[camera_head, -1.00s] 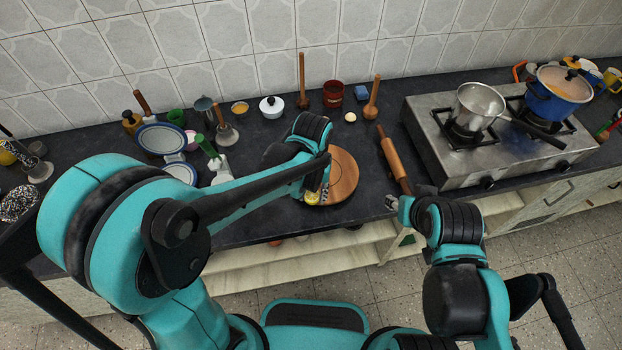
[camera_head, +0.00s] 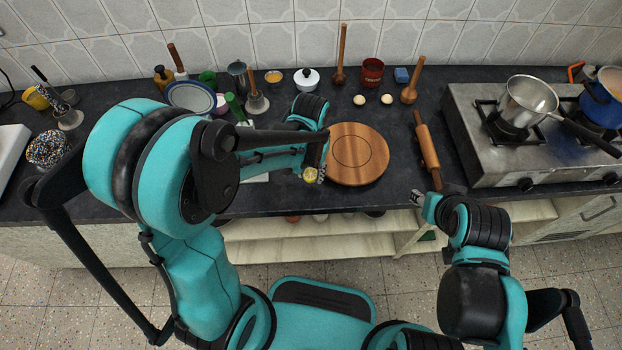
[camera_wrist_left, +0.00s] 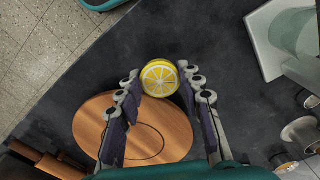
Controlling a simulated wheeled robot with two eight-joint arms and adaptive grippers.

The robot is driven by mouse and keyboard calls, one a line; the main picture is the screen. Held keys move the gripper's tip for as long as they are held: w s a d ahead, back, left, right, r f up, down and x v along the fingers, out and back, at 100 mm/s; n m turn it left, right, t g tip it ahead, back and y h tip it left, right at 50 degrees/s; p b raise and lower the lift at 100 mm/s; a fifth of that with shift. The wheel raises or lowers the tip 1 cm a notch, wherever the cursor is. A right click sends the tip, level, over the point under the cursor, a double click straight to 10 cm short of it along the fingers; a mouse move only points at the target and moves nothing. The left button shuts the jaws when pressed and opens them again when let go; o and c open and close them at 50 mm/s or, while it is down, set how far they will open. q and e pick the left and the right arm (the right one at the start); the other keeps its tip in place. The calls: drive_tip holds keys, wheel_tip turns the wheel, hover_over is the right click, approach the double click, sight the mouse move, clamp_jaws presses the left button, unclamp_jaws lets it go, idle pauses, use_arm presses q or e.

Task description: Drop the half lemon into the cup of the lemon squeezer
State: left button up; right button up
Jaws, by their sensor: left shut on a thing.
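My left gripper (camera_head: 318,166) is shut on the half lemon (camera_head: 311,175), holding it at the front left edge of the round wooden board (camera_head: 365,172). In the left wrist view the half lemon (camera_wrist_left: 160,78) sits between the fingertips, its yellow cut face showing. The board (camera_wrist_left: 95,125) lies beyond and below it. My right gripper (camera_head: 430,207) is near the counter's front edge, below the rolling pin; its jaws are too small to read. I cannot make out the lemon squeezer for sure; my left arm covers part of the counter.
A rolling pin (camera_head: 427,143) lies right of the board, beside the stove (camera_head: 475,150) with a steel pot (camera_head: 527,100). A white pot (camera_head: 306,79), a red tin (camera_head: 372,71) and plates (camera_head: 190,95) stand along the back. A pale tray (camera_wrist_left: 262,55) shows in the wrist view.

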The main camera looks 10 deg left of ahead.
sight(311, 176)
use_arm(q)
drive_tip(key=shift+f+b, duration=0.7)
drive_tip(key=shift+f, duration=1)
drive_tip(key=shift+f, duration=0.2)
drive_tip(key=o, duration=1)
drive_tip(key=shift+r, duration=0.1)
